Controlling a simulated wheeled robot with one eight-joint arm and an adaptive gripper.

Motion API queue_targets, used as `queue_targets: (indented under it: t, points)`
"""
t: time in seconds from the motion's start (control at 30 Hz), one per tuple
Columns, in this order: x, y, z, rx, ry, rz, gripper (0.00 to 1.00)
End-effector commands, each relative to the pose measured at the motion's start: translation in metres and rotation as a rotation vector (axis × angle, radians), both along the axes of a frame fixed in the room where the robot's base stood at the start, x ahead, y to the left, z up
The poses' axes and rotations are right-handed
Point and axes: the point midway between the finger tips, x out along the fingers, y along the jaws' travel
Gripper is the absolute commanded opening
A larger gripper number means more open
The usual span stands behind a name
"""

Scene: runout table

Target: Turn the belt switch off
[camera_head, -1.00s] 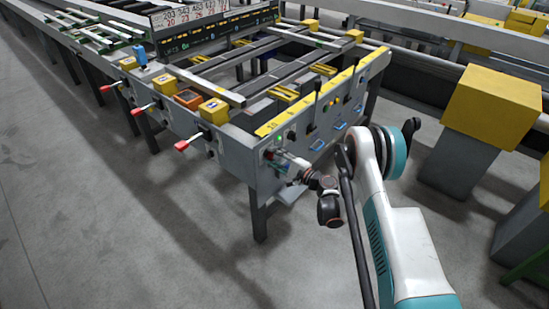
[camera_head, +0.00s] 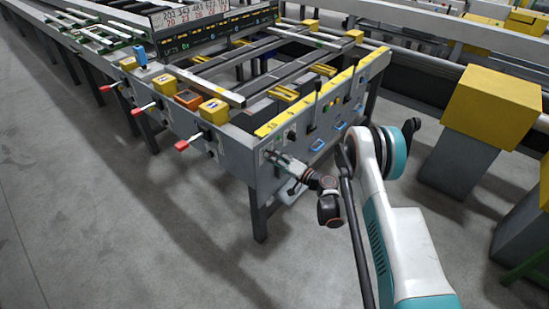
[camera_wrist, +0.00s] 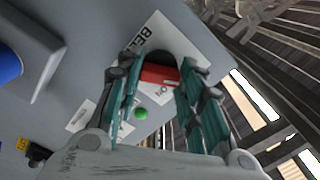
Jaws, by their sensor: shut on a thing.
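The belt switch (camera_wrist: 160,75) shows in the wrist view as a red handle on a dark round base. A white plate behind it has lettering starting "BEL", and part of "ON" shows beside the handle. My gripper (camera_wrist: 157,80) has its teal fingers on both sides of the red handle, shut on it. In the head view my gripper (camera_head: 269,156) is against the near corner of the table's front panel. The switch is hidden there by the gripper. A green lamp (camera_wrist: 140,113) shows close by the switch in the wrist view.
The runout table (camera_head: 232,150) carries red-handled levers (camera_head: 182,145) and yellow boxes (camera_head: 214,110) along its left side. Blue handles (camera_head: 317,145) stick out of the front panel. A yellow-topped block (camera_head: 492,105) stands at right. The floor in front is clear.

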Motion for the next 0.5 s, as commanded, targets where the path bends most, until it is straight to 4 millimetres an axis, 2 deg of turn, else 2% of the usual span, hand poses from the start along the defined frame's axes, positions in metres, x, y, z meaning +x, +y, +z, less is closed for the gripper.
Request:
queue_targets:
  t: [0.5]
  points:
    - [-0.0017, 0.0003, -0.0021, -0.168, -0.210, 0.003, 0.11]
